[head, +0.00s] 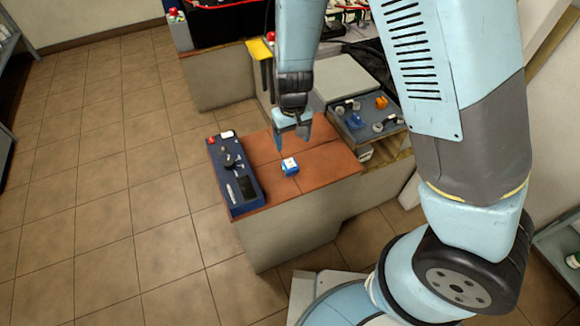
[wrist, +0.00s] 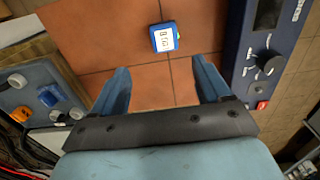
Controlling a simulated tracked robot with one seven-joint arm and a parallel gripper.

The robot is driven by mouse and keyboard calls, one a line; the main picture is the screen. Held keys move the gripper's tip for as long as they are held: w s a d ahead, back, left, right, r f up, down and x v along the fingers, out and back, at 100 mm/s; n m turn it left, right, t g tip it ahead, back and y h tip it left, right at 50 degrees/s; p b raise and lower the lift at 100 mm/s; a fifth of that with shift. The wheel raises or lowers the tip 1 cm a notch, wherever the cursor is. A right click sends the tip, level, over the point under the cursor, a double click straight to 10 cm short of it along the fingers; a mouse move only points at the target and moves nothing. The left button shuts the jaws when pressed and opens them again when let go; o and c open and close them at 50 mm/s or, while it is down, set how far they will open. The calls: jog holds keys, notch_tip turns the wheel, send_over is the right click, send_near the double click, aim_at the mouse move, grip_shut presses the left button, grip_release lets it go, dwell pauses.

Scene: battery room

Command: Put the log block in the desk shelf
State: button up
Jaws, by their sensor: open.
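The log block appears to be the small blue block (head: 290,168) with a white printed label, lying on the red-brown tiled desk top (head: 325,165). In the wrist view the blue block (wrist: 164,38) lies beyond the fingertips, between their lines, label up. My gripper (head: 292,143) is open and empty above the desk, just behind the block and apart from it. Its two blue fingers also show in the wrist view (wrist: 161,75). I cannot tell for sure which part is the desk shelf; a low open space (head: 366,153) shows under the grey tray right of the desk top.
A dark blue instrument panel (head: 241,190) with a knob runs along the desk's left edge. A grey tray (head: 352,108) holds blue, orange and grey parts at the right. A grey box stands behind it. Tiled floor is free at the left.

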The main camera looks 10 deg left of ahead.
aim_at(289, 161)
notch_tip(289, 161, down, 6)
jog(key=shift+f, duration=0.2)
jog(key=shift+a+f, duration=0.15)
jog(key=shift+f, duration=0.75)
jog(key=shift+a+f, duration=0.2)
jog(key=shift+f, duration=0.75)
jog(key=shift+a+f, duration=0.15)
jog(key=shift+f, duration=0.75)
jog(key=c, duration=1.2)
jog(key=shift+o, duration=0.2)
jog(key=shift+r, duration=0.15)
